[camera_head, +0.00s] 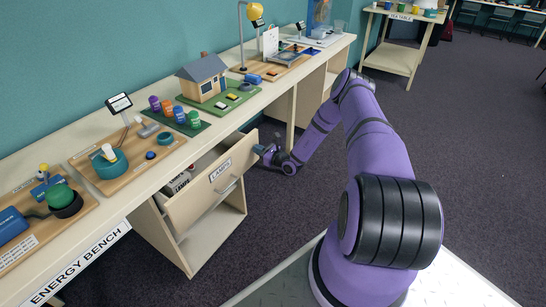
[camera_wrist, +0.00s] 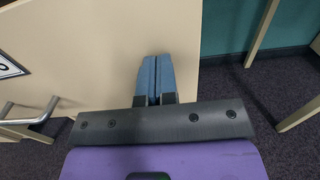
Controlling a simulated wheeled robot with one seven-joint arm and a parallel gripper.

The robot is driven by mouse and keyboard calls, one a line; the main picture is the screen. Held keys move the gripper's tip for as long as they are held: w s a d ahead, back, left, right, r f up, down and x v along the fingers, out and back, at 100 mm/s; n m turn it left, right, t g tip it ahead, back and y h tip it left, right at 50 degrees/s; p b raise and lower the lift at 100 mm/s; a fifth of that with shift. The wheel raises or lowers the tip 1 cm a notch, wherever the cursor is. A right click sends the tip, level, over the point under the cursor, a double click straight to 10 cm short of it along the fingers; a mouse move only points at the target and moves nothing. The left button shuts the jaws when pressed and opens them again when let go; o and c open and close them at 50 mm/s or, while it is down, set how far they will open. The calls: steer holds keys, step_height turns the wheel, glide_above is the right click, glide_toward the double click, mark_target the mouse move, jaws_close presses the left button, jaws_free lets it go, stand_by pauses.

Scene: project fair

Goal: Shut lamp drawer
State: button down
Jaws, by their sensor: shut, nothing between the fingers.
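The lamp drawer (camera_head: 212,184), with a cream front labelled "LAMPS" and a metal bar handle (camera_head: 226,188), is pulled out from under the energy bench. Items show inside its open top. In the wrist view the drawer front (camera_wrist: 95,45) fills the upper left, with part of the label and the handle (camera_wrist: 32,115) at the left edge. My gripper (camera_head: 259,150) is at the right end of the drawer front. In the wrist view its blue fingers (camera_wrist: 156,78) are together with nothing between them, over the drawer front's face. I cannot tell whether they touch it.
The energy bench top (camera_head: 160,175) carries several model boards, including a house model (camera_head: 202,80) and a desk lamp (camera_head: 246,35). An open shelf (camera_head: 212,238) is below the drawer. Dark carpet (camera_head: 300,215) in front is clear. A tea table (camera_head: 400,58) stands at the back.

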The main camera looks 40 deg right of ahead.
mark_target(238, 140)
steer(key=x, duration=1)
steer(key=shift+w+a, duration=0.1)
steer(key=shift+w, duration=0.1)
steer(key=shift+w+r, duration=0.1)
steer(key=shift+w, duration=0.1)
steer(key=shift+w+a+r, duration=0.1)
steer(key=shift+r, duration=0.05)
